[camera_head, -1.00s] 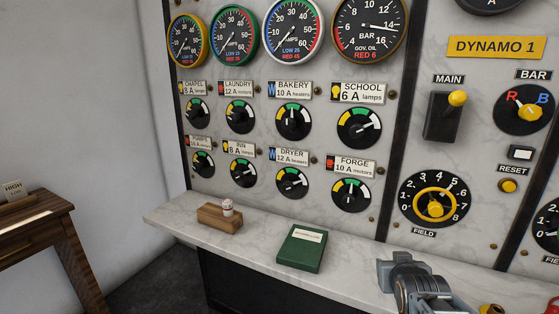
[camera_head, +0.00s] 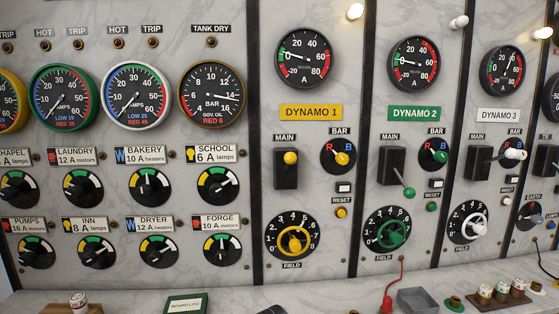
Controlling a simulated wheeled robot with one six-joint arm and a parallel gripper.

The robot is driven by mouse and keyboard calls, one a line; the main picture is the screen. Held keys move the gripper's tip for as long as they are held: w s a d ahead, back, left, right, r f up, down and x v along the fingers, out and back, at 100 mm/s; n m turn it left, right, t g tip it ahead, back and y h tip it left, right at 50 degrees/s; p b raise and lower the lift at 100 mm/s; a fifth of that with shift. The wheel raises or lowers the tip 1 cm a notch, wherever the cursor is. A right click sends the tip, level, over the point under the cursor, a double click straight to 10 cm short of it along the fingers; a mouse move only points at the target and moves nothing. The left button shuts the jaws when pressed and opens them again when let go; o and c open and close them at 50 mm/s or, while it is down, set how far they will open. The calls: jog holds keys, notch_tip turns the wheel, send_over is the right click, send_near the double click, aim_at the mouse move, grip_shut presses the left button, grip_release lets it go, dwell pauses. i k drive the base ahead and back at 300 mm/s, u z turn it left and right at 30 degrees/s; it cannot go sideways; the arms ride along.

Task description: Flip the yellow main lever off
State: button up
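The yellow main lever (camera_head: 291,158) is on the DYNAMO 1 panel, under the MAIN label. Its round yellow knob sits at the upper part of a black switch box (camera_head: 286,178), so the lever stands up. The yellow DYNAMO 1 plate (camera_head: 310,112) is above it, and the yellow BAR knob (camera_head: 341,158) is to its right.
The green main lever (camera_head: 409,193) hangs low on DYNAMO 2, and the white one (camera_head: 515,154) juts right on DYNAMO 3. The yellow field wheel (camera_head: 294,240) is below.

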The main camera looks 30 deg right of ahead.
aim_at(290, 158)
jog(key=k, duration=1.35)
jog(key=z, duration=0.6)
jog(key=i, duration=1.75)
jog(key=u, duration=0.7)
